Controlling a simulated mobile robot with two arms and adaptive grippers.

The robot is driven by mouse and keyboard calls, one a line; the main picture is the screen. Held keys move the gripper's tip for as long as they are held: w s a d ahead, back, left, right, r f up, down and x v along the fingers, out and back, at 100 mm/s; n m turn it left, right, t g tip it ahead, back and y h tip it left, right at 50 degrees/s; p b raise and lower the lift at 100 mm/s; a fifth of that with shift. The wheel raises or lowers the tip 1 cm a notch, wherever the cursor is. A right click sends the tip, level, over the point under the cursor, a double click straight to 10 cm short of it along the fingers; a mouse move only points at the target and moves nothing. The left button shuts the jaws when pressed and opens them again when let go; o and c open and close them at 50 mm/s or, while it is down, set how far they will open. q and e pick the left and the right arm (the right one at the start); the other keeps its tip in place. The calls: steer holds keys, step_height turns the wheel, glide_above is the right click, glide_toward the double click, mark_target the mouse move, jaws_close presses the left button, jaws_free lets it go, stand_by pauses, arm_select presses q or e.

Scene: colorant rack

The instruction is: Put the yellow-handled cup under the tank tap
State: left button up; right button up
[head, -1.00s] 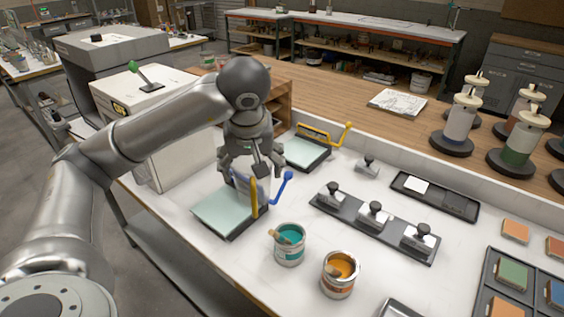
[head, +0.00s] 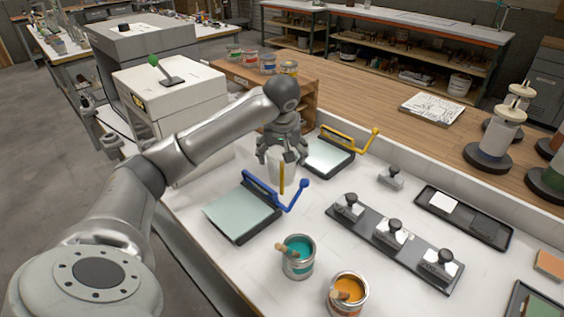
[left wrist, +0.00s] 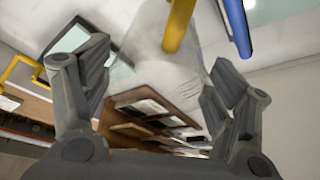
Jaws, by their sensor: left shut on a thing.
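The yellow-handled cup is a pale, translucent cup (head: 281,183) with an upright yellow handle. My left gripper (head: 283,158) is shut on it from above and behind. In the left wrist view the cup body (left wrist: 165,65) fills the space between the fingers, with its handle (left wrist: 178,25) at the top. The cup is beyond the blue-handled trimmer; its height above the table is hard to tell. Tanks on round black bases (head: 492,140) stand at the far right. I cannot make out a tap on them. My right gripper is not in view.
A blue-handled trimmer (head: 235,215) lies in front of the cup, and a yellow-handled trimmer (head: 328,157) behind it. Teal (head: 299,262) and orange (head: 348,297) paint cans stand nearer. A black rail with several knobbed blocks (head: 365,235) lies to the right.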

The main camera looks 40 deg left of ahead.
arm_select(q)
steer(key=shift+w+a+f, duration=0.25)
steer(key=shift+f, duration=0.1)
steer(key=shift+w+a+f, duration=0.1)
steer(key=shift+f, duration=0.15)
steer(key=p+x, duration=0.1)
steer(key=x, duration=0.1)
steer(key=shift+f, duration=0.4)
steer(key=shift+f+p, duration=0.35)
steer(key=shift+f, duration=0.2)
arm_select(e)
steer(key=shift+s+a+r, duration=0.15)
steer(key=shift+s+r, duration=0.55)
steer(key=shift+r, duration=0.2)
arm_select(q)
steer(key=shift+f, duration=0.15)
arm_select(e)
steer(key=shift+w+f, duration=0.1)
arm_select(q)
steer(key=o, duration=0.9)
steer(key=shift+c, duration=0.2)
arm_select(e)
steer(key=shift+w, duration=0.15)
